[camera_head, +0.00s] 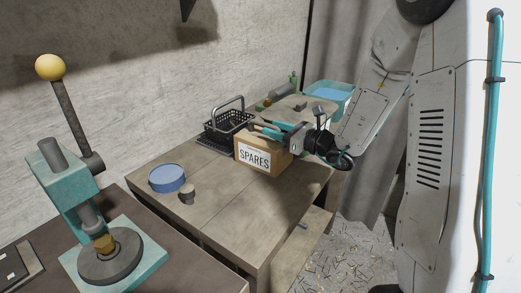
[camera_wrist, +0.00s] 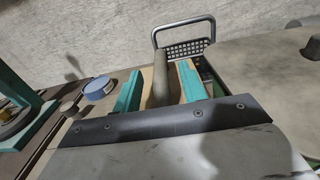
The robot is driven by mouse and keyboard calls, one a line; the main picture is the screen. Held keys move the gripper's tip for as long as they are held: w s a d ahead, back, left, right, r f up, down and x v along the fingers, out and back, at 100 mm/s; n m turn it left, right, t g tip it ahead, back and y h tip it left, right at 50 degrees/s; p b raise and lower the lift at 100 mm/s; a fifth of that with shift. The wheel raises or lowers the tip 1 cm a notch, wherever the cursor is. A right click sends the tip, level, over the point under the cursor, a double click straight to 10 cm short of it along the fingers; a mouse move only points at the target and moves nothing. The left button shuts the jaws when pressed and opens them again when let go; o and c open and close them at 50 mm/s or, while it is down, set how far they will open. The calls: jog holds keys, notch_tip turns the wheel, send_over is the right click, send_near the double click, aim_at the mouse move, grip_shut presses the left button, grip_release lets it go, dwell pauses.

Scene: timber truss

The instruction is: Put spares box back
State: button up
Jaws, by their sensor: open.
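The spares box (camera_head: 254,158) is a tan carton with a white SPARES label, standing upright on the wooden table. My gripper (camera_head: 268,130) is at the top of the box, its teal fingers spread apart over it. In the wrist view my gripper (camera_wrist: 160,75) is open, with tan box sides and a grey rounded piece showing between the fingers. Whether the fingers touch the box I cannot tell. Most of the box is hidden in the wrist view by my gripper's body.
A black wire basket (camera_head: 228,124) stands close behind the box. A blue round tin (camera_head: 167,178) and a small grey knob (camera_head: 187,191) sit to its left. A teal bin (camera_head: 328,94) is at the far end. A teal press (camera_head: 72,185) stands at left. The table's front is clear.

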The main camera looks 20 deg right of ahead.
jog(key=shift+x, duration=0.95)
jog(key=shift+c, duration=0.3)
grip_shut()
jog(key=shift+r, duration=0.1)
dwell(0.3)
